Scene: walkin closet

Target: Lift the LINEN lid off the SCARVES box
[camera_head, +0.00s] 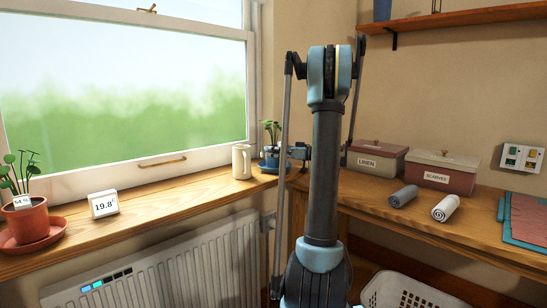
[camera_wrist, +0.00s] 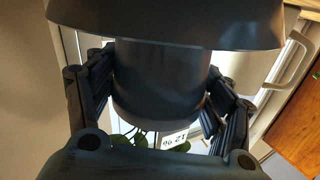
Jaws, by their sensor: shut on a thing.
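The SCARVES box (camera_head: 437,181) stands on the wooden counter at right, with a knobbed lid (camera_head: 444,158) on it. The LINEN box (camera_head: 366,163) stands left of it, also lidded and partly behind my arm. My gripper (camera_head: 284,153) is at the window corner, left of both boxes and away from them. It is shut on the blue plant pot (camera_head: 269,163). In the wrist view, the fingers (camera_wrist: 160,92) hug the dark round pot (camera_wrist: 160,70) from both sides, with its wide saucer (camera_wrist: 170,22) at the top and leaves below.
A white mug (camera_head: 241,161) stands left of the pot on the sill. Two rolled cloths, grey (camera_head: 403,196) and white (camera_head: 446,207), lie before the boxes. Folded cloths (camera_head: 526,220) lie at right. A shelf (camera_head: 460,18) hangs above; a white basket (camera_head: 410,290) stands below.

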